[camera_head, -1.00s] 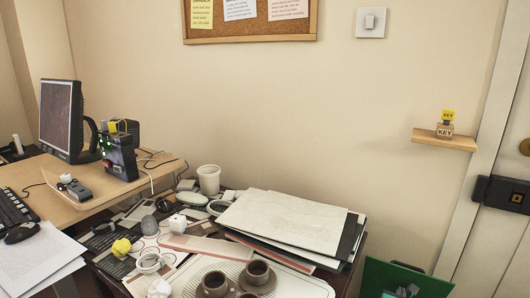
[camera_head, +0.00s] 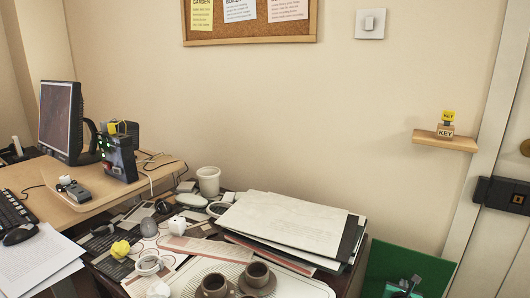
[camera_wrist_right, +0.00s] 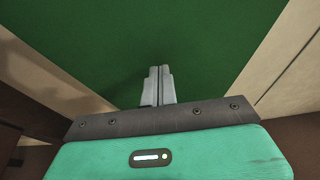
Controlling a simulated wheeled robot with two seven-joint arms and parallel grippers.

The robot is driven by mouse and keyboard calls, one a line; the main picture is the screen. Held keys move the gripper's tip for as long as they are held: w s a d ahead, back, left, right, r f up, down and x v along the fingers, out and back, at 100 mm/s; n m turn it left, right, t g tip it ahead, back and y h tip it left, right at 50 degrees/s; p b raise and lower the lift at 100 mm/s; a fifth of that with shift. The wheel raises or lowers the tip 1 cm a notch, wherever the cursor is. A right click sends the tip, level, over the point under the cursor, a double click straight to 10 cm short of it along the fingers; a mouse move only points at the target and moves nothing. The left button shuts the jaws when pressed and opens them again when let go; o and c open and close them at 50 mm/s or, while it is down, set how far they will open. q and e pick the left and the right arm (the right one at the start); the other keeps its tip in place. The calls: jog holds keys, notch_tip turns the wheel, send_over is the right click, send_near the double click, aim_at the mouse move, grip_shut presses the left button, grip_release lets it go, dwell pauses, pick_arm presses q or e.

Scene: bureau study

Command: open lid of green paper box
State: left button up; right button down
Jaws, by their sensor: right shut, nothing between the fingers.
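The green paper box (camera_head: 385,259) is at the lower right of the head view, where a flat green panel, apparently its lid, stands up near the wall. Its lower part is cut off by the frame edge. My right gripper (camera_head: 415,280) is in front of this panel, only partly in view. In the right wrist view, my right gripper's fingertips (camera_wrist_right: 160,70) are together with nothing between them, over the broad green surface (camera_wrist_right: 150,30). I cannot tell whether they touch it. My left gripper is not in view.
The cluttered desk with a paper stack (camera_head: 285,222) and brown cups (camera_head: 257,273) stands left of the box. A small wooden shelf (camera_head: 445,141) with key blocks is on the wall above. The door (camera_head: 505,235) with a dark lock is at the right.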

jog(key=s+a+p, duration=0.3)
jog(key=s+a, duration=0.1)
jog(key=s, duration=0.3)
jog(key=shift+a+p, duration=0.2)
jog(key=shift+p, duration=0.2)
